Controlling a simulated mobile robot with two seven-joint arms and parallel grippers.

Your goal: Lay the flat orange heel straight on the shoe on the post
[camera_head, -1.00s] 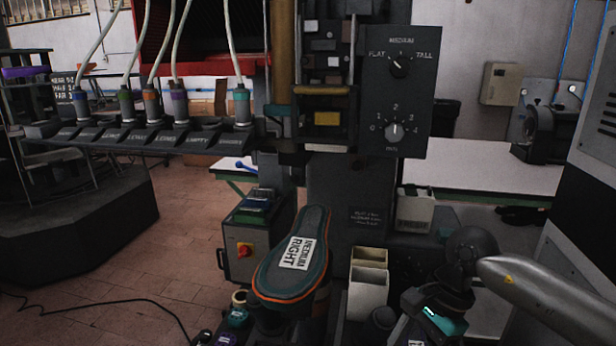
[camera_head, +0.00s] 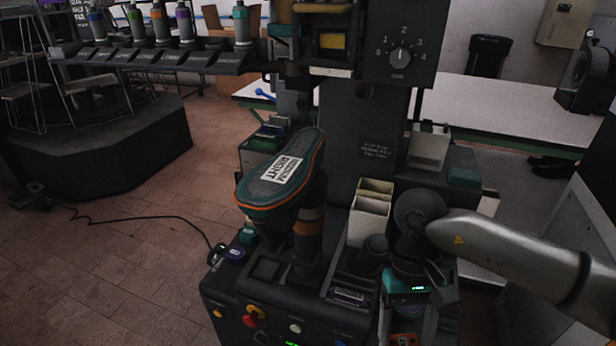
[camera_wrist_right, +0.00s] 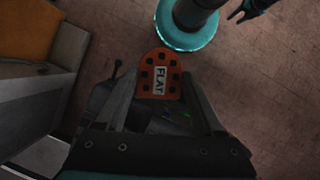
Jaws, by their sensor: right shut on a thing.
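The shoe (camera_head: 282,172) sits sole up on the post (camera_head: 308,230), its sole label reading MEDIUM RIGHT. Its toe end points toward the lower left. My right gripper (camera_head: 404,325) is low at the right of the machine, apart from the shoe. In the right wrist view my right gripper (camera_wrist_right: 163,105) is shut on the orange heel (camera_wrist_right: 161,60), which has dark studs and a FLAT label. A bit of orange shows under that gripper in the head view. My left gripper (camera_wrist_right: 243,10) appears at the top edge of the wrist view, its fingers apart and empty.
White bins (camera_head: 370,205) stand between the post and my right arm. The machine's control box (camera_head: 290,315) lies below the post. A dial panel (camera_head: 405,45) hangs above right. A rack of bottles (camera_head: 150,55) is at upper left. Open floor lies at left.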

